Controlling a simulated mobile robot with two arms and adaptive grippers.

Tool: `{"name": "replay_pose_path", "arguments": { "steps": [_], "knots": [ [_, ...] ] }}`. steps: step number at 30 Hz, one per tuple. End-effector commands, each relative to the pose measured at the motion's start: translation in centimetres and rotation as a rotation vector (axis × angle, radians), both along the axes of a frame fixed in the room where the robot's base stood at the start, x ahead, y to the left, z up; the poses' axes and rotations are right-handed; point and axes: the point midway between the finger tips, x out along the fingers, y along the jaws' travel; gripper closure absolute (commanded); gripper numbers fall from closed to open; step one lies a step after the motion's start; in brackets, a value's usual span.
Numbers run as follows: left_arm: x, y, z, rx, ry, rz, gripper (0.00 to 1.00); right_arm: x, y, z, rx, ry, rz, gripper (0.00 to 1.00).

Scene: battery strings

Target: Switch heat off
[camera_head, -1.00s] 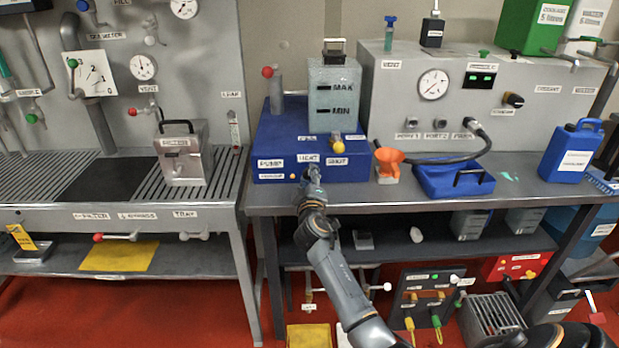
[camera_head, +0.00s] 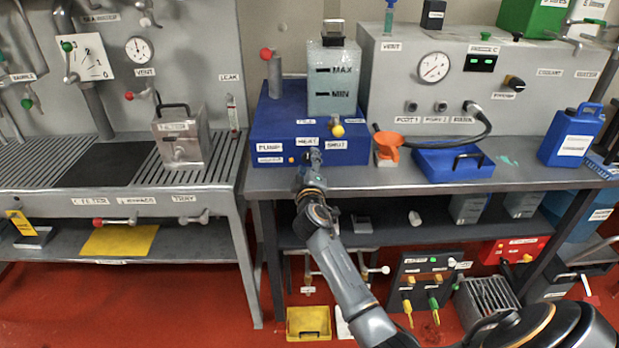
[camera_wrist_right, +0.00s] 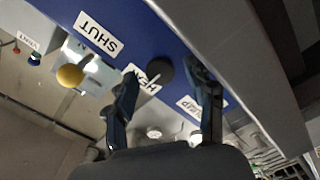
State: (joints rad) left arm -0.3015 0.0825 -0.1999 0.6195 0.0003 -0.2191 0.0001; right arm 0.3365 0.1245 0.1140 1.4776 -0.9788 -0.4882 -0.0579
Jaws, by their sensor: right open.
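The blue unit (camera_head: 345,157) stands on the right bench, with a front panel labelled PUMP, HEAT and SHUT. The HEAT label (camera_head: 307,141) is on its front, with my right gripper (camera_head: 311,157) just below it at the panel. In the right wrist view the HEAT label (camera_wrist_right: 139,79) is partly covered by a finger. A dark round knob (camera_wrist_right: 162,69) sits beside that label, in the space between the two fingers of my open, empty right gripper (camera_wrist_right: 165,84). I cannot tell whether a finger touches the knob. My left gripper is out of view.
A yellow knob (camera_head: 337,131) is on the blue unit near the SHUT label (camera_head: 335,145). The grey bench edge (camera_head: 400,184) runs just under the panel.

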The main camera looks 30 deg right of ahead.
Motion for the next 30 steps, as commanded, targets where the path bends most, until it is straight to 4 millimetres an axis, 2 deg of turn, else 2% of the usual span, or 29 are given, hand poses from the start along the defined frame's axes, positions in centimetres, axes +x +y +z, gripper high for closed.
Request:
{"name": "replay_pose_path", "arguments": {
  "steps": [9, 15, 20, 30],
  "knots": [
    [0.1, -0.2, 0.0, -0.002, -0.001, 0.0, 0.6, -5.6, 3.5, -0.1, 0.003, 0.001, 0.001, 0.46],
    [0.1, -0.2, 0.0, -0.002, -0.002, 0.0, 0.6, -8.0, 4.9, 0.0, 0.001, 0.0, 0.0, 0.46],
    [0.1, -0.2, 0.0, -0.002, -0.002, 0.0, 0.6, -8.7, 5.4, 0.0, 0.001, -0.001, 0.0, 0.46],
    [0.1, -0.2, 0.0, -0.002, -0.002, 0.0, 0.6, -8.8, 5.4, 0.1, 0.0, 0.0, 0.0, 0.46]
  ]
}}
